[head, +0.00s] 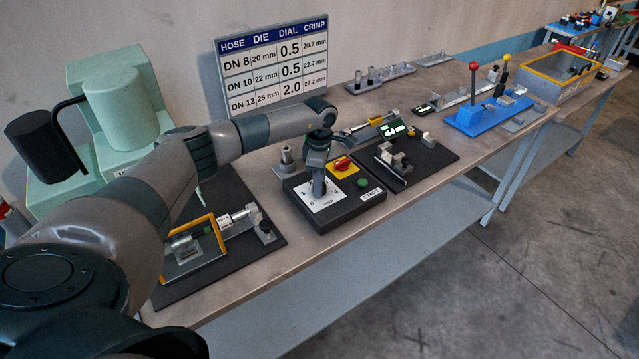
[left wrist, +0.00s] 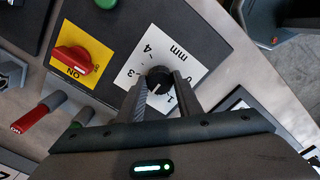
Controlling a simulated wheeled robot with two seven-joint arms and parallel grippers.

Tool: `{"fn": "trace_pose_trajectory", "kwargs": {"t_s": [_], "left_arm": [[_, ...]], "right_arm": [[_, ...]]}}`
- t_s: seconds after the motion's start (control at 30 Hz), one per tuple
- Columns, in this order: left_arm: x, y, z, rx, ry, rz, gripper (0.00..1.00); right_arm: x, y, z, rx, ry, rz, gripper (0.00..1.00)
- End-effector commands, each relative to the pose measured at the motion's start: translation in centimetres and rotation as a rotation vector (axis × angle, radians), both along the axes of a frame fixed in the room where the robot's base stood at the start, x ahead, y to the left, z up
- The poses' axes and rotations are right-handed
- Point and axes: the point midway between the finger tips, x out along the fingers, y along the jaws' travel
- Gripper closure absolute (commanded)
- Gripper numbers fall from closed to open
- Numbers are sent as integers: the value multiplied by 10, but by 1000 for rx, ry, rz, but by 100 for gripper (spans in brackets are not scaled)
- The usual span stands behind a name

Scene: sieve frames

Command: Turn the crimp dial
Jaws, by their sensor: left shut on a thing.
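The crimp dial is a black round knob (left wrist: 158,76) on a white scale plate (left wrist: 188,42) marked in mm, with 1, 3, 4 and 0 readable in the left wrist view. The plate (head: 331,203) also shows in the head view, on top of a dark control box (head: 345,216). My left gripper (head: 319,186) points down over the plate and is shut on the knob; its two fingers (left wrist: 160,86) stand on either side of it. The fingers hide part of the scale, and I cannot read the setting surely. My right gripper is not in view.
A red switch on a yellow plate (head: 343,164) and a green button (head: 363,183) share the box. A chart (head: 274,62) of hose, die, dial and crimp values stands behind. A green machine (head: 120,100) stands back left.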

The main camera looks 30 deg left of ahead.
Motion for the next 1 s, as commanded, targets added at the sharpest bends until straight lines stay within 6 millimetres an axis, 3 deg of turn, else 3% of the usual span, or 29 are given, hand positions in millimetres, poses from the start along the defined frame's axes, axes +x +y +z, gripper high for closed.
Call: {"fn": "trace_pose_trajectory", "kwargs": {"t_s": [0.37,1.0], "left_arm": [[1,0,-2,0,-1,144,91],[1,0,-2,-1,-3,715,91]], "right_arm": [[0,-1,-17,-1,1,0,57],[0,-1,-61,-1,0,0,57]]}}
